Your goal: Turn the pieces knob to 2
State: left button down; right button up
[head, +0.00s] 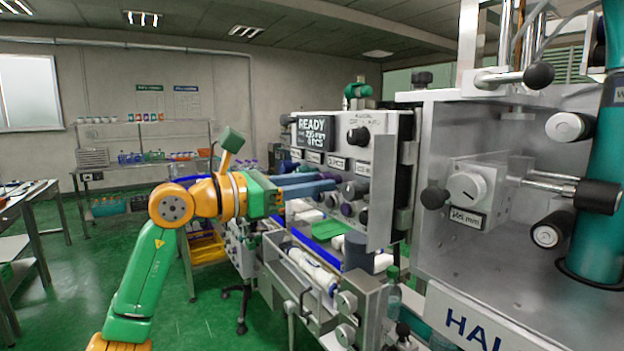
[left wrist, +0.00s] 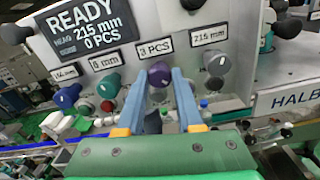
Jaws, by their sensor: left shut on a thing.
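The control panel of the machine carries a row of knobs under small labels. In the left wrist view, the purple knob (left wrist: 159,75) sits under the label that appears to read "3 PCS" (left wrist: 155,48). My left gripper (left wrist: 160,80) has its two blue fingers on either side of this knob, shut on it. In the head view, my left gripper (head: 335,183) reaches the panel from the left, and its fingers hide part of the knob row. The dark display (head: 315,132) reads "READY", with a length in mm and a PCS line. My right gripper is not in view.
Beside the purple knob are a teal knob (left wrist: 109,86) and a blue knob (left wrist: 67,96) on the left, and a grey knob (left wrist: 217,65) on the right. A black knob (head: 358,135) is above the row.

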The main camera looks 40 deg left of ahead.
pick_arm(q)
jog(key=shift+f+n+p, duration=0.1)
jog(key=shift+n+p, duration=1.25)
jog(key=shift+n, duration=6.35)
jog(key=c, duration=0.5)
grip_release()
jog(key=shift+w+d, duration=0.1)
jog(key=shift+c, duration=0.2)
jog(key=b+v, duration=0.5)
jog(key=v, duration=0.2)
